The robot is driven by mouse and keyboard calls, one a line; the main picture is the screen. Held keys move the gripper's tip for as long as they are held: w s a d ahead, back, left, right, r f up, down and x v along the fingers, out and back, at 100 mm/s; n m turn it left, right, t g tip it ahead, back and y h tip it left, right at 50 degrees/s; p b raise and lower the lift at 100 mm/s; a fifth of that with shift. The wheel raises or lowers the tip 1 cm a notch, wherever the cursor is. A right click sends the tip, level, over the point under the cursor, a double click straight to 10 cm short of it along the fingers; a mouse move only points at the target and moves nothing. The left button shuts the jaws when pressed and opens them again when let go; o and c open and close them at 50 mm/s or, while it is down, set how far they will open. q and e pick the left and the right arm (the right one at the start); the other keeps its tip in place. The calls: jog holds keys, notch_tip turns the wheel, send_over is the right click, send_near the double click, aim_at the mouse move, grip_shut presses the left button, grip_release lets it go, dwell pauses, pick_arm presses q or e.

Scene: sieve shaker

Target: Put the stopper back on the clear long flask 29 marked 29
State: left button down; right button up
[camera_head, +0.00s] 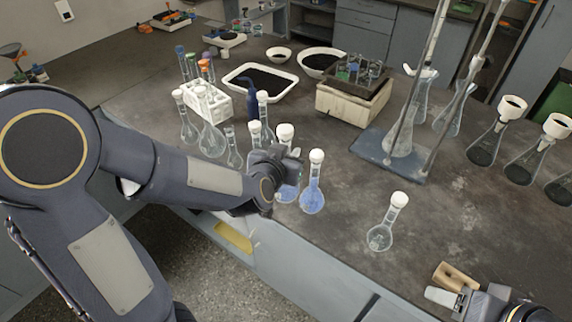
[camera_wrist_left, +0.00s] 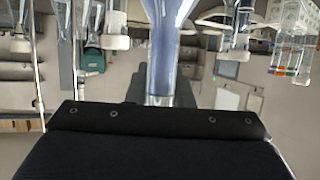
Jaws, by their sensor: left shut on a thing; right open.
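My left gripper (camera_head: 277,160) is shut on the neck of a long-necked flask with blue liquid (camera_head: 288,192), at the table's front edge. A large white stopper (camera_head: 285,131) shows just above that gripper. In the left wrist view the bluish glass (camera_wrist_left: 163,60) narrows into the gripper. A clear long flask (camera_head: 380,237) stands apart to the right with a white stopper (camera_head: 399,199) on it. A smaller clear flask (camera_head: 233,157), left of the gripper, shows no white top. I cannot read the number 29 on any flask. My right gripper (camera_head: 450,288) is open at the lower right.
Another blue flask (camera_head: 312,197) stands close right of the held one. Several stoppered flasks and a white tube rack (camera_head: 206,102) crowd the left. A tan piece (camera_head: 456,276) is beside my right gripper. A stand base (camera_head: 388,158) is behind.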

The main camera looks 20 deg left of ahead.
pick_arm(q)
jog(key=w+a+f, duration=0.3)
jog(key=w+f, duration=0.4)
jog(key=w, duration=0.2)
jog(key=shift+w+f, duration=0.2)
jog(key=shift+f, duration=0.15)
jog(key=f, duration=0.2)
jog(key=f+p, duration=0.1)
jog(key=shift+w+f, duration=0.25)
jog(key=shift+f, duration=0.05)
